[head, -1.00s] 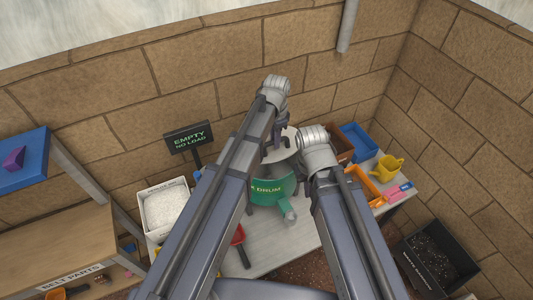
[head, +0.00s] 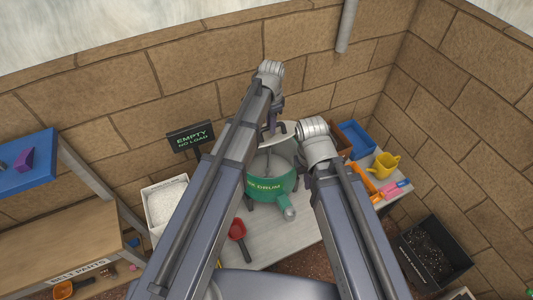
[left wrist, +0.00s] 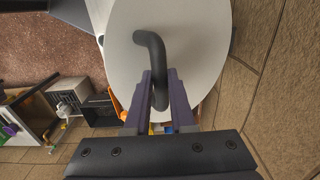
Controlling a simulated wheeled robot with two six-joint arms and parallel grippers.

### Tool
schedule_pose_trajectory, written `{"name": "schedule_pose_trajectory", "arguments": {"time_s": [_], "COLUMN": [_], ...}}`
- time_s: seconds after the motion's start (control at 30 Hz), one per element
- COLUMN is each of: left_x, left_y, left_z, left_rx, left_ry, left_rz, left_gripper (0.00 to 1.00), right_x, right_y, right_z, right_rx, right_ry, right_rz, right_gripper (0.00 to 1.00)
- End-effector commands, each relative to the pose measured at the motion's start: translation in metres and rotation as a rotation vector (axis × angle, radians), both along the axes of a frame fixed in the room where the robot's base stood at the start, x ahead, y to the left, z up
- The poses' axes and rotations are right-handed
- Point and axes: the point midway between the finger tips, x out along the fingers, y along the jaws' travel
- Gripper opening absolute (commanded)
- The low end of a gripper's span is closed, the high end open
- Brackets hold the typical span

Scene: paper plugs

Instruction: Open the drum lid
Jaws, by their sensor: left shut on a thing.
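The green drum (head: 273,187) stands on the table in the head view, its open top showing a grey inside. Its pale round lid (head: 287,133) is raised and tilted up at the drum's back. In the left wrist view the lid (left wrist: 195,45) fills the upper middle, with a black bent handle (left wrist: 150,42). My left gripper (left wrist: 160,92) is shut on this handle; in the head view it (head: 269,131) is partly covered by my arm. My right arm's wrist shows right of the drum, but its gripper is hidden.
A white bin of pale bits (head: 165,203) stands left of the drum and a red scoop (head: 237,230) in front.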

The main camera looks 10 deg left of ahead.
Motion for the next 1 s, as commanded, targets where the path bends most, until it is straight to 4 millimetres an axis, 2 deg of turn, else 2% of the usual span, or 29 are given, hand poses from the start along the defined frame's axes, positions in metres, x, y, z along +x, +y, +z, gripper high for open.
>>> {"name": "schedule_pose_trajectory", "arguments": {"time_s": [0.7, 1.0], "left_x": [0.043, 0.046], "left_y": [0.028, 0.031], "left_z": [0.036, 0.039], "left_rx": [0.005, 0.003], "left_ry": [-0.005, -0.003], "left_rz": [0.003, 0.003], "left_gripper": [0.0, 0.0], "right_x": [0.0, 0.0], "right_y": [0.0, 0.0], "right_z": [0.036, 0.039], "right_rx": [0.0, 0.0], "right_ry": [0.0, 0.0], "right_rz": [0.0, 0.0], "right_gripper": [0.0, 0.0]}}
